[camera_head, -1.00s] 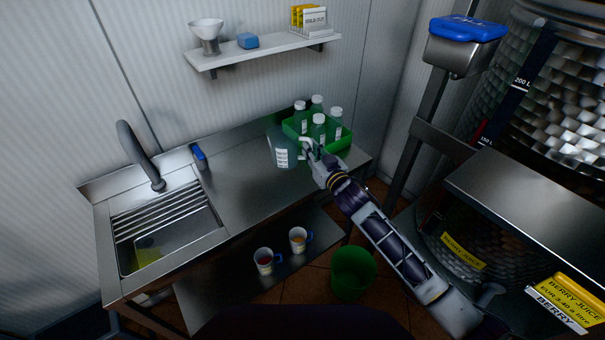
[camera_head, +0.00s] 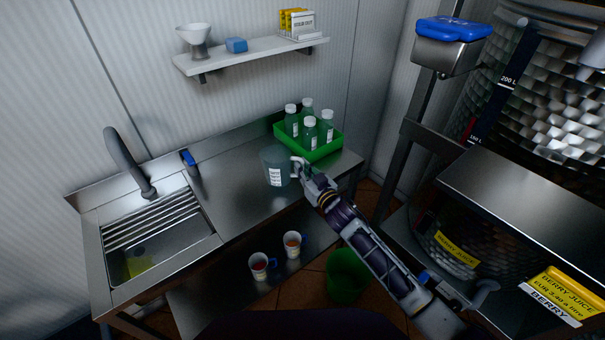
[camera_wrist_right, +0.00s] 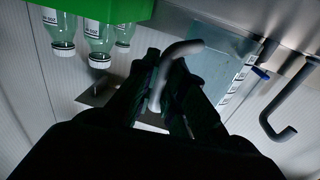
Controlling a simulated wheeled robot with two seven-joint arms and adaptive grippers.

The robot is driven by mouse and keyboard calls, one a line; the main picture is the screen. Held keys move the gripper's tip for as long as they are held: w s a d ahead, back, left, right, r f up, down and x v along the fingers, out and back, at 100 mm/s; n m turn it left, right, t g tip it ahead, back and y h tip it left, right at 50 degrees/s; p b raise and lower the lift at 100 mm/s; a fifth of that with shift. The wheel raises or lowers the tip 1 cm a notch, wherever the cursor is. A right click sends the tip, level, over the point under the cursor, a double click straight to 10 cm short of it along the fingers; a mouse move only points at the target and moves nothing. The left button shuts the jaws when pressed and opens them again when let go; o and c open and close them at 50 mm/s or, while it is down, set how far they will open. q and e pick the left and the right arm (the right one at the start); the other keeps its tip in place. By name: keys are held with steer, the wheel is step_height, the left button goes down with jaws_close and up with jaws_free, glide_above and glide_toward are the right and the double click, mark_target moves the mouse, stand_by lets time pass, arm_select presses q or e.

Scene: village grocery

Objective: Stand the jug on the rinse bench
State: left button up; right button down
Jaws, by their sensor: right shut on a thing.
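The jug (camera_head: 275,167) is a clear, bluish measuring jug with a white label and a pale handle. It is upright at the right part of the steel rinse bench (camera_head: 238,190), in front and to the left of the green crate. I cannot tell whether its base touches the bench top. My right gripper (camera_head: 303,172) is shut on the jug's handle, from the right side. In the right wrist view the pale handle (camera_wrist_right: 180,50) is between the dark fingers (camera_wrist_right: 164,85), with the jug's clear body (camera_wrist_right: 215,78) behind. My left gripper is out of view.
A green crate (camera_head: 322,150) with several bottles stands at the bench's back right. A sink (camera_head: 150,250) with a tap (camera_head: 130,160) is at the left. The bench middle is clear. Two mugs (camera_head: 292,243) stand on the lower shelf. A green bin (camera_head: 347,275) stands below.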

steer(key=shift+f, duration=1)
steer(key=shift+f, duration=0.15)
steer(key=c, duration=1.5)
jaws_free()
steer(key=shift+r, duration=0.2)
